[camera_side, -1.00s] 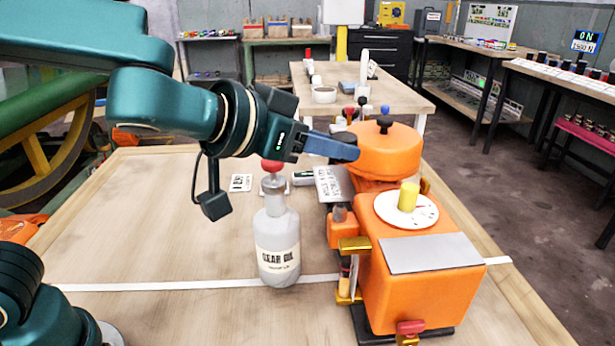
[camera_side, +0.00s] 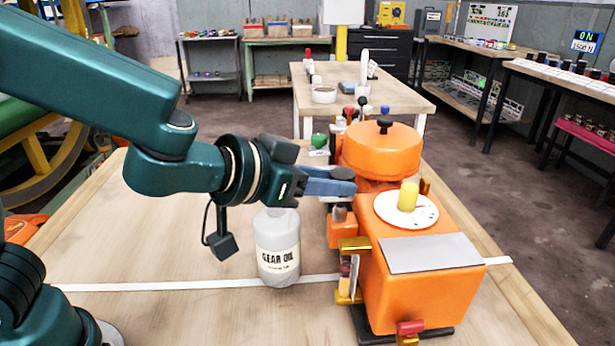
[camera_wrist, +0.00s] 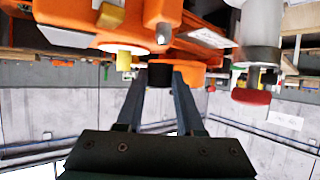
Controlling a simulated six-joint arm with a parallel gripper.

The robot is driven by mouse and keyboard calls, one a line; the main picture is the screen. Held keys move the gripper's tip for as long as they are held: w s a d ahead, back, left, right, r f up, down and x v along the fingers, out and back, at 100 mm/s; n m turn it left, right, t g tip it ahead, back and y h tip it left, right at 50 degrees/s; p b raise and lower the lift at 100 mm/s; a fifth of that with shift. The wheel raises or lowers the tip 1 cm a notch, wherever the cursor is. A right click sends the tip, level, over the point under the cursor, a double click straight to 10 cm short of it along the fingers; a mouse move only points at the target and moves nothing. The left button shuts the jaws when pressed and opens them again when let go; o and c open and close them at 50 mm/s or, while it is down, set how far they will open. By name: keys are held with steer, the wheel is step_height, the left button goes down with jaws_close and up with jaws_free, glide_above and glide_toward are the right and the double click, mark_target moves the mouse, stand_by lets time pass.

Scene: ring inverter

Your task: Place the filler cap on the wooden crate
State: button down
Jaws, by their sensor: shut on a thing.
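My gripper (camera_side: 338,184) is at the left side of the orange machine (camera_side: 425,290), with its blue-grey fingers pointing right. It is shut on a small dark round piece, apparently the filler cap (camera_side: 342,173), seen at the fingertips. In the wrist view my fingers (camera_wrist: 159,84) stand on either side of this black piece (camera_wrist: 158,76), with orange machine parts behind it. Whether the cap touches the machine cannot be told. I cannot clearly identify the wooden crate in either view.
A grey GEAR OIL bottle (camera_side: 278,250) stands just below my wrist; its red top (camera_wrist: 251,96) shows in the wrist view. The machine carries a yellow knob (camera_side: 408,196) and an orange round lid (camera_side: 382,150). The wooden table (camera_side: 150,255) is clear to the left.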

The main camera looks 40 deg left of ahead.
mark_target(335, 212)
steer(key=shift+f, duration=2.3)
steer(key=shift+f, duration=0.15)
steer(key=c, duration=0.5)
jaws_free()
steer(key=shift+v, duration=2.3)
steer(key=shift+s, duration=0.2)
steer(key=shift+c, duration=1.3)
